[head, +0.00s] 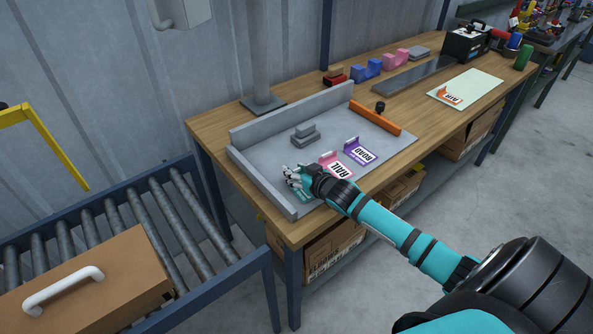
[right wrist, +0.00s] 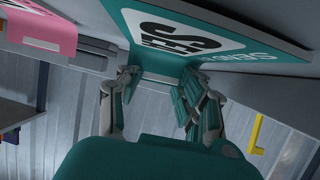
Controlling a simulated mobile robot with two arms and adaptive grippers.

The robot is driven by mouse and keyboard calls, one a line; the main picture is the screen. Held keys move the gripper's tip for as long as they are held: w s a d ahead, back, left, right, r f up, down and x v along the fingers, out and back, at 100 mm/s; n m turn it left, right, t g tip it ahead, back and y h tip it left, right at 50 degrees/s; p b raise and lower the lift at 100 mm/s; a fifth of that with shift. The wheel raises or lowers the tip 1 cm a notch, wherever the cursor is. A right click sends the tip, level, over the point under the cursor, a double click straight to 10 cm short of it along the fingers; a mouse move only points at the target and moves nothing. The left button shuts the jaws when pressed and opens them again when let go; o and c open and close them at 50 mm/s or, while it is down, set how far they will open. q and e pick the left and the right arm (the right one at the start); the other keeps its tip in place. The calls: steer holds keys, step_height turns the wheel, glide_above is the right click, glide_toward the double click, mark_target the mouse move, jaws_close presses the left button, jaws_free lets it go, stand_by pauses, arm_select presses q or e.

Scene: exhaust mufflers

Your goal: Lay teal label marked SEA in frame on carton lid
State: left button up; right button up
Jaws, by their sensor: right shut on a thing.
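The teal label marked SEA (right wrist: 215,32) fills the top of the right wrist view, its tab between my fingers. In the head view only a teal sliver shows beside my right gripper (head: 294,178), at the near left part of the grey tray (head: 262,166). My right gripper, also in the right wrist view (right wrist: 158,88), is shut on the label's tab. I cannot tell whether the label touches the tray. The brown carton (head: 135,262) sits on the roller conveyor at lower left, with a white handle on it. No frame on its lid can be made out. My left gripper is out of view.
A pink RAIL label (head: 338,168) and purple ROAD label (head: 360,152) lie right of my gripper. The tray has raised back and left walls, a grey stepped block (head: 305,135) and an orange bar (head: 376,117). An orange AIR label (head: 452,96) lies on a pale sheet further right.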

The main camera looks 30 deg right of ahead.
steer(key=o, duration=0.7)
steer(key=shift+f, duration=0.1)
